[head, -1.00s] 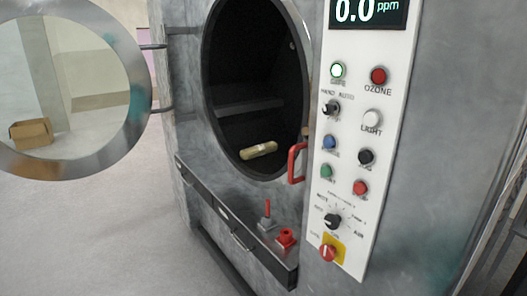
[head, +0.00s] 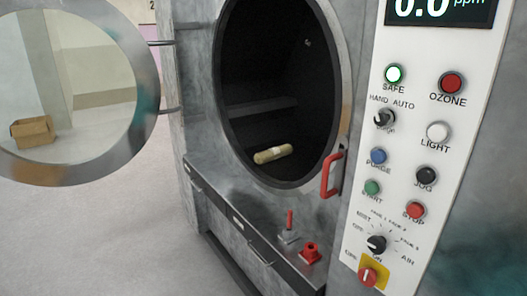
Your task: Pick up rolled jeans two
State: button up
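A single beige-yellow roll (head: 272,154), which looks like rolled cloth, lies inside the dark drum (head: 262,112) of the washer, low near the front opening. I cannot tell from its look whether it is the rolled jeans two. No other roll shows in the drum. The round door (head: 148,100) of the washer stands open to the left. My gripper is not in view.
A control panel (head: 405,160) with buttons, knobs and a display is on the right. A red handle (head: 332,175) is beside the opening. A red lever (head: 290,222) and red fitting (head: 310,252) stand on the ledge below. A cardboard box (head: 33,131) shows through the door glass. Floor at left is clear.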

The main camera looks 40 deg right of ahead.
aim_at(272, 154)
jog(key=i, duration=1.25)
jog(key=z, duration=0.05)
